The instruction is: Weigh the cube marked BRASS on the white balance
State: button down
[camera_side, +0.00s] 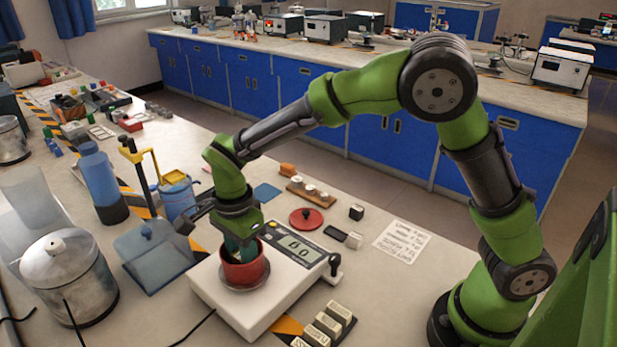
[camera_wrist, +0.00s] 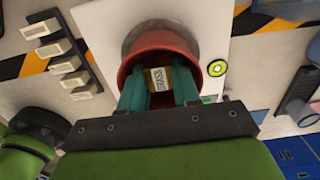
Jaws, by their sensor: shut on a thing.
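The white balance (camera_side: 235,307) stands on the near bench, its display seeming to read 0.0. A red pot (camera_side: 245,271) sits on its round pan; the pot also shows in the wrist view (camera_wrist: 188,42). My gripper (camera_side: 241,250) points down into the pot. The cube's rotated lettering looks like BRASS. The side view hides the cube, and I cannot tell whether it touches the pot's floor.
A red lid (camera_side: 306,219) lies behind the balance, with small dark blocks (camera_side: 356,212) and a written sheet (camera_side: 402,241) to the right. A rack of pale blocks (camera_side: 328,324) is in front.

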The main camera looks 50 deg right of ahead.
jog(key=shift+f, duration=0.35)
dwell(0.5)
jog(key=c, duration=0.8)
grip_release()
jog(key=shift+c, duration=1.3)
jog(key=shift+o, duration=0.2)
jog(key=shift+r, duration=4)
